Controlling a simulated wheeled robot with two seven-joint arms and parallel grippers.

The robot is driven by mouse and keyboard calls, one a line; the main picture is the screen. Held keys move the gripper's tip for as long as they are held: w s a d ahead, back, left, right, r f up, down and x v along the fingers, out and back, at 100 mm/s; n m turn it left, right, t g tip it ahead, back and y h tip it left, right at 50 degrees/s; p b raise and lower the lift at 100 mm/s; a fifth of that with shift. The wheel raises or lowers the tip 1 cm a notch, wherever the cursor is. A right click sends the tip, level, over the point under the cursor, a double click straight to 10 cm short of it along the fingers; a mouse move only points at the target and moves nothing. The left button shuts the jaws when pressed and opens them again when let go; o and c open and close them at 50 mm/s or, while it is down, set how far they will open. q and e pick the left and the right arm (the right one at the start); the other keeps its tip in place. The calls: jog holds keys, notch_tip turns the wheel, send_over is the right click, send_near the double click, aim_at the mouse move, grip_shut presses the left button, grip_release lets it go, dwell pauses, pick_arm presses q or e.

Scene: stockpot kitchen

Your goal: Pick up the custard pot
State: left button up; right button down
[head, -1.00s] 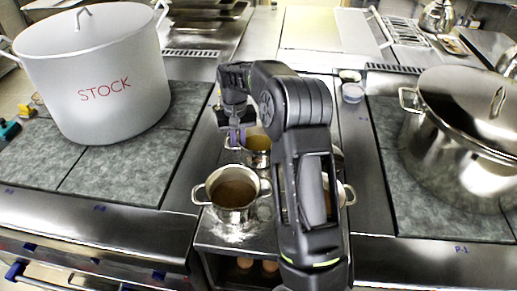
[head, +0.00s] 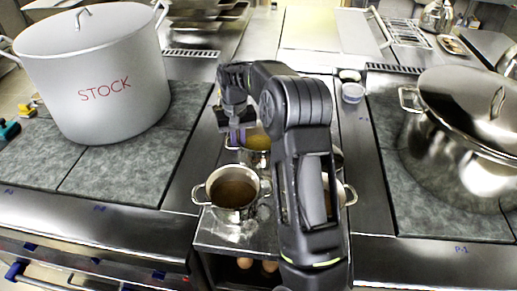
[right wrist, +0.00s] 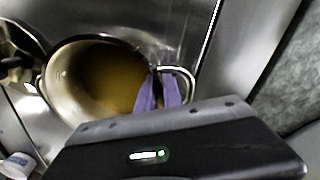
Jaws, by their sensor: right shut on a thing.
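The custard pot (head: 257,158) is a steel pot with yellow contents, on the middle counter behind a pot of brown liquid. My arm partly hides it in the head view. In the right wrist view the custard pot (right wrist: 62,95) shows its pale inner wall and yellow contents. My right gripper (head: 238,139) is at its left handle. In the right wrist view the purple fingers of the right gripper (right wrist: 158,92) are shut on the wire handle at the rim. I cannot see the pot clear of the counter. My left gripper is not in view.
The brown-liquid pot (head: 232,191) stands close in front. Other pots are partly hidden behind my arm. A large white STOCK pot (head: 95,80) stands at left, a lidded steel stockpot (head: 455,150) at right. Small containers (head: 352,92) sit behind my arm.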

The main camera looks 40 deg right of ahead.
jog(key=shift+d+r, duration=0.1)
notch_tip(320, 180, up, 10)
jog(key=shift+f+b, duration=0.1)
jog(key=shift+b, duration=0.45)
jog(key=shift+w, duration=0.1)
dwell(0.8)
